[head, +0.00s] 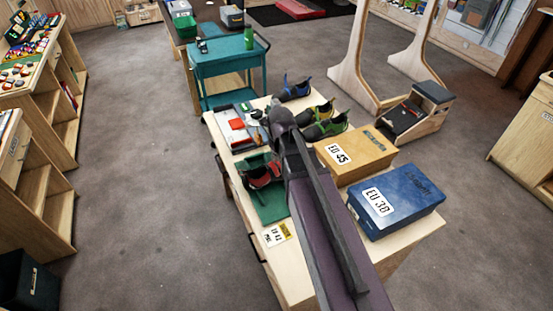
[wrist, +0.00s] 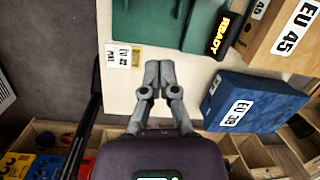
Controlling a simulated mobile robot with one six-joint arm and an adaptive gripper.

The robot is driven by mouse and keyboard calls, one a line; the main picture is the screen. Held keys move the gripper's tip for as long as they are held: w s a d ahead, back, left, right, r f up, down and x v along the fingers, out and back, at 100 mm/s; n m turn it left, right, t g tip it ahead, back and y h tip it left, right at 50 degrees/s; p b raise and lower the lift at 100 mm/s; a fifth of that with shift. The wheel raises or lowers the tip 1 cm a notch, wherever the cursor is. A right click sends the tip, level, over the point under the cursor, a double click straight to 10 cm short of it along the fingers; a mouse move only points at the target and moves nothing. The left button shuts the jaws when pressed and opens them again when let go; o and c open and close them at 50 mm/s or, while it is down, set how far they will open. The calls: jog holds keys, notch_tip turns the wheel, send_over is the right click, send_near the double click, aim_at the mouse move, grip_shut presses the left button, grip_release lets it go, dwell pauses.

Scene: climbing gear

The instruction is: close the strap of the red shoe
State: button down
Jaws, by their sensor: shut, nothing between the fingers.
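The red shoe (head: 262,174) sits on the green mat (head: 272,208) on the wooden table, left of my arm in the head view. It is small there and partly covered by my arm, so I cannot tell how its strap lies. The shoe is outside the wrist view, where part of the green mat (wrist: 150,28) shows at the top. My gripper (wrist: 159,66) is shut and empty, over the bare table edge beside the EU 42 card (wrist: 118,56). In the head view my arm hides the gripper.
An orange EU 45 box (head: 355,155) and a blue EU 38 box (head: 396,205) stand right of my arm. A blue shoe (head: 296,90) and a yellow-green shoe (head: 326,128) are at the far end. A grey tray (head: 232,130) lies far left; a teal cart (head: 228,70) stands behind.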

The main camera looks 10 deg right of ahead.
aim_at(273, 168)
jog(key=shift+w+a+f+b, duration=0.1)
jog(key=shift+w+f+b, duration=0.75)
jog(key=shift+f+b, duration=1)
jog(key=shift+w+f+b, duration=0.9)
jog(key=shift+f+b, duration=0.85)
jog(key=shift+f, duration=0.1)
jog(key=shift+w+a+f+b, duration=0.1)
jog(key=shift+w+f+b, duration=0.75)
jog(key=shift+f+b, duration=1)
jog(key=shift+w, duration=0.1)
jog(key=shift+w+a+r, duration=0.1)
jog(key=shift+w+a, duration=0.05)
jog(key=shift+w, duration=0.5)
jog(key=shift+w+a, duration=0.1)
jog(key=shift+w, duration=0.55)
jog(key=shift+s, duration=0.2)
jog(key=shift+s+d+f, duration=0.2)
jog(key=shift+s, duration=0.45)
